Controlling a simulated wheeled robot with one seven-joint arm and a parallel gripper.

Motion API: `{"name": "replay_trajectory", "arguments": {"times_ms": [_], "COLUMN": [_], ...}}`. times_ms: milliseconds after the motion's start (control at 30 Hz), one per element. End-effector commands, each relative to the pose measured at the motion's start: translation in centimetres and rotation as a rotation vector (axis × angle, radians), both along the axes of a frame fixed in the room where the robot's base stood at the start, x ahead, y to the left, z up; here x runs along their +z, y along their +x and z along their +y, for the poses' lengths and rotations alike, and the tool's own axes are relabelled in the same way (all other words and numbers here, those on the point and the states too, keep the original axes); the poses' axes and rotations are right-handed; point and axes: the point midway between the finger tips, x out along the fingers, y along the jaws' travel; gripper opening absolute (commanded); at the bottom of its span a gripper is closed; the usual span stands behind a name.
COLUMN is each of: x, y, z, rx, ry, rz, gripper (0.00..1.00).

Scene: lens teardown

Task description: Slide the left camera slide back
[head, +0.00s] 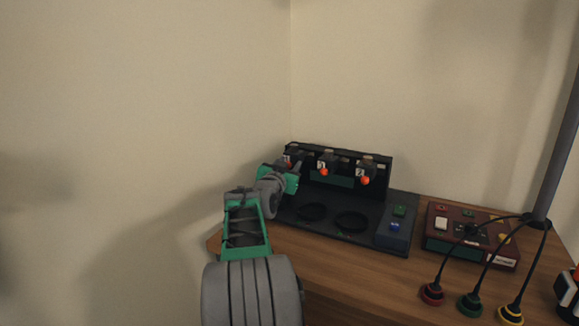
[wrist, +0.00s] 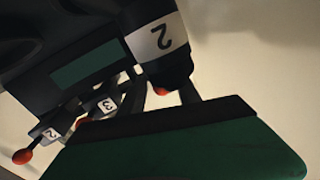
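The left camera slide is a dark block with a white number label and an orange-red knob (head: 286,160) at the left end of the black rack in the head view; my gripper partly covers it. My gripper (head: 296,176), green and grey, reaches it from the front left. In the wrist view the left slide's label (wrist: 158,41) is large and close, with its orange knob (wrist: 160,92) below. Dark bars stand on both sides of that knob, above a black and green block. Whether the fingers grip the knob cannot be made out.
The middle slide knob (head: 324,171) and right slide knob (head: 365,181) stick out of the rack. A dark base (head: 333,229) with two round rings lies in front. A red control box (head: 434,237) and several cabled plugs are to the right on the wooden table (head: 340,270).

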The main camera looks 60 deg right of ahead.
Motion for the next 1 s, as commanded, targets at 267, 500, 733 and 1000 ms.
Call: {"name": "replay_trajectory", "arguments": {"times_ms": [267,500,733,1000], "x": [0.0,0.2,0.0,-0.1], "y": [0.1,-0.8,-2.0,-2.1], "z": [0.2,3.7,7.2,7.6], "rx": [0.003,0.005,0.002,0.000], "ry": [0.001,0.001,0.001,0.001], "rz": [0.000,0.000,0.000,0.000], "gripper": [0.43,0.43,0.43,0.43]}}
